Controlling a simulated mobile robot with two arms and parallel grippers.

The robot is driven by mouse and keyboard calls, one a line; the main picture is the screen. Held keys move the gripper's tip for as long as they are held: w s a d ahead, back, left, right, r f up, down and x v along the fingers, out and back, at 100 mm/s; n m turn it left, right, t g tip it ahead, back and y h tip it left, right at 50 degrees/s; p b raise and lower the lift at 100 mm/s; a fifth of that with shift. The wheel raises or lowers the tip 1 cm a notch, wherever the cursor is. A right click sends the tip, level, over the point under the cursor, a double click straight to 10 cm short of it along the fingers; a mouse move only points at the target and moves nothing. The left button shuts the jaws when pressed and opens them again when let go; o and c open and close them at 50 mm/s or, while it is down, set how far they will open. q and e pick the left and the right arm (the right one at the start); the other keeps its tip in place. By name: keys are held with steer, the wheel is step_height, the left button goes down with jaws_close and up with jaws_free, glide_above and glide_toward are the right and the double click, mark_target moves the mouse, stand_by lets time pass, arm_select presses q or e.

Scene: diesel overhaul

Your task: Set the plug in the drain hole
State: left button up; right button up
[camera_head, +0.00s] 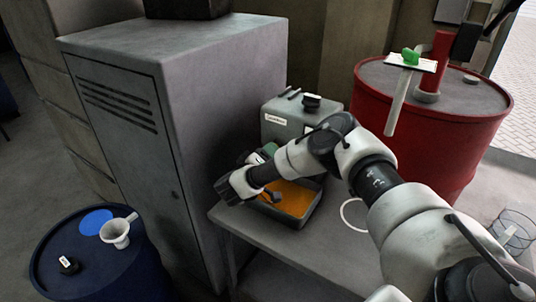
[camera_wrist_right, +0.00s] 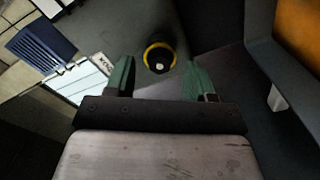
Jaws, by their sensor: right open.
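In the right wrist view, a dark round piece with a yellow ring and a pale centre (camera_wrist_right: 159,58) sits on a grey surface. I cannot tell whether it is the plug, the drain hole, or the plug in the hole. My right gripper (camera_wrist_right: 158,78) has its two green fingers spread, and the round piece shows between and just beyond their tips. In the head view, my right gripper (camera_head: 262,154) is beside the front of the grey tank (camera_head: 284,124), partly hidden by my wrist. My left gripper is out of view.
A dark tray of orange liquid (camera_head: 312,210) sits on the grey bench (camera_head: 246,220) below my right wrist. A grey cabinet (camera_head: 210,100) stands close on the left. A blue drum (camera_head: 105,270) holds a white funnel (camera_head: 116,232). A red drum (camera_head: 440,130) stands behind my arm.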

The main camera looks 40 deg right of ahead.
steer(key=v, duration=1)
steer(key=shift+a, duration=0.1)
